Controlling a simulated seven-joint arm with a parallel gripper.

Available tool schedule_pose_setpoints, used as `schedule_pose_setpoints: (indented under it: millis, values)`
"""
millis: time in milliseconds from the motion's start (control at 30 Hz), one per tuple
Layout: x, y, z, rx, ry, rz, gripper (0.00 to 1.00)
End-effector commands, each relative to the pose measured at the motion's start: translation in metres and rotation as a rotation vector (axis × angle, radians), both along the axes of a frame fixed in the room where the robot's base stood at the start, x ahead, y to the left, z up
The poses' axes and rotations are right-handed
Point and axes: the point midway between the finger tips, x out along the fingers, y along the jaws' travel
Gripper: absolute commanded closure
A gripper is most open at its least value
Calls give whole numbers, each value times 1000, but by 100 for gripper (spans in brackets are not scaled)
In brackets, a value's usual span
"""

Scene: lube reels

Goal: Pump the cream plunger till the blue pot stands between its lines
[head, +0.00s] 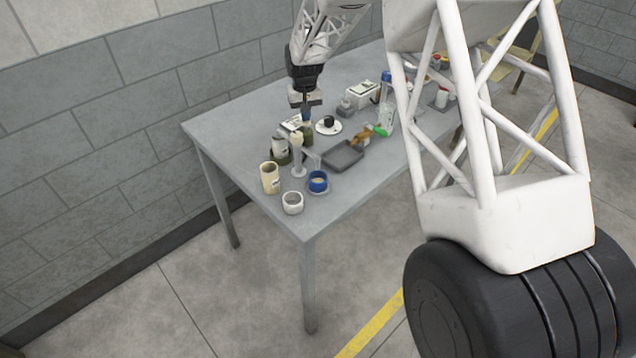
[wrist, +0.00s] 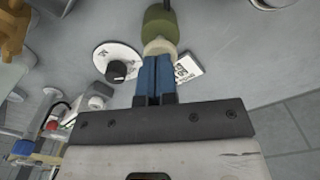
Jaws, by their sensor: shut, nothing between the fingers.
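My gripper (head: 305,114) points down over the near left part of the table, with its blue fingers together and nothing between them. In the wrist view the fingertips (wrist: 157,62) overlap a round cream top (wrist: 160,46) with an olive body (wrist: 159,26) behind it; whether they touch cannot be told. A tall cream plunger (head: 296,141) on a slim upright stands just below and left of the gripper in the head view. The blue pot (head: 318,181) stands upright near the front table edge, on a pale round base. Its lines and fill level are too small to read.
A cream pot (head: 269,177) and a white pot (head: 292,203) stand near the blue pot. A white disc with a black knob (head: 328,123) is close to the gripper; it also shows in the wrist view (wrist: 117,70).

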Motion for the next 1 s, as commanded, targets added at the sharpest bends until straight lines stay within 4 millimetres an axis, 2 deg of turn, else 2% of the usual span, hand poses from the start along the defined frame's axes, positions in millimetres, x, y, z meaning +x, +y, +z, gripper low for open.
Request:
schedule_pose_setpoints:
  millis: [700, 1000]
  values:
    - [0, 0, 40, 0, 0, 0, 100]
    - [0, 0, 48, 0, 0, 0, 100]
